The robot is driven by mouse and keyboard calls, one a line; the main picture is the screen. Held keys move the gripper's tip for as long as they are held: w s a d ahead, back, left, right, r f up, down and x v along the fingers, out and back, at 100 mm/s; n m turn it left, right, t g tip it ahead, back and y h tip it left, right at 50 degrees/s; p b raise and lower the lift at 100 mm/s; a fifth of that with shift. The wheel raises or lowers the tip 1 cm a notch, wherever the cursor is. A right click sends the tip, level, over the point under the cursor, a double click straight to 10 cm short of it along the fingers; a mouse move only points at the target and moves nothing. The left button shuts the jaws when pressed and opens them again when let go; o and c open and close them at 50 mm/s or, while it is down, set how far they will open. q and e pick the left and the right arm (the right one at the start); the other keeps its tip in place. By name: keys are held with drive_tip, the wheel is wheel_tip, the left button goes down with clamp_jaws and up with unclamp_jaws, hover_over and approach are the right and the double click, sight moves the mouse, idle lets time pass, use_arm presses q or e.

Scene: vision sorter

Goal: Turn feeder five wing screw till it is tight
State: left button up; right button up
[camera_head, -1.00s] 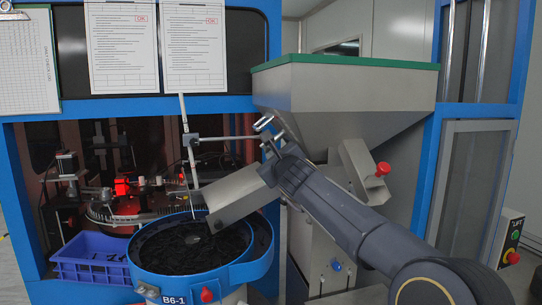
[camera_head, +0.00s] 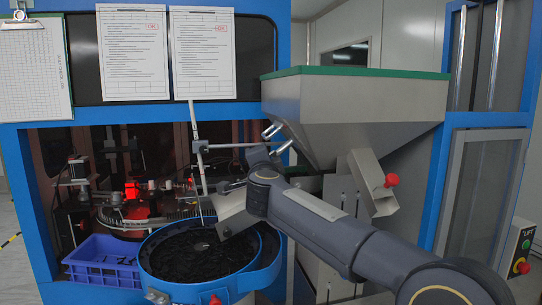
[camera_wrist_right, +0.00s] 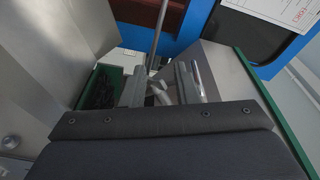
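My right arm comes in from the lower right in the head view. Its gripper (camera_head: 276,138) is raised above the bowl feeder, at the right end of a horizontal rod. In the right wrist view the two fingers of the gripper (camera_wrist_right: 162,85) stand apart, so it looks open. A small pale metal piece (camera_wrist_right: 158,92) lies between or just beyond them, near a thin rod (camera_wrist_right: 157,45). I cannot tell whether it is the wing screw or whether a finger touches it. No feeder number is readable. My left gripper is not in view.
A black-filled blue bowl feeder (camera_head: 157,251) stands in front, with a blue crate (camera_head: 92,262) to its left. A thin upright pole (camera_head: 198,165) carries the horizontal rod (camera_head: 230,146). A large green-rimmed hopper (camera_head: 350,105) stands close behind the gripper.

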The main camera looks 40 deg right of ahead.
sight(276, 154)
drive_tip(key=w+a+r+g+h+p, duration=0.1)
drive_tip(key=w+a+r+g+h, duration=0.2)
drive_tip(key=g+h, duration=0.45)
drive_tip(key=d+f+g+p, duration=0.1)
drive_tip(key=d+g, duration=0.1)
drive_tip(key=d+f+m+g, duration=0.1)
drive_tip(key=d+g, duration=0.1)
drive_tip(key=s+d+f+m+g+p, duration=0.1)
drive_tip(key=d+g, duration=0.1)
drive_tip(key=d, duration=0.1)
drive_tip(key=shift+g+y+p, duration=0.25)
drive_tip(key=shift+g+p, duration=0.05)
drive_tip(key=shift+g, duration=0.05)
drive_tip(key=shift+a, duration=0.1)
drive_tip(key=shift+c, duration=0.2)
drive_tip(key=shift+f, duration=0.1)
clamp_jaws()
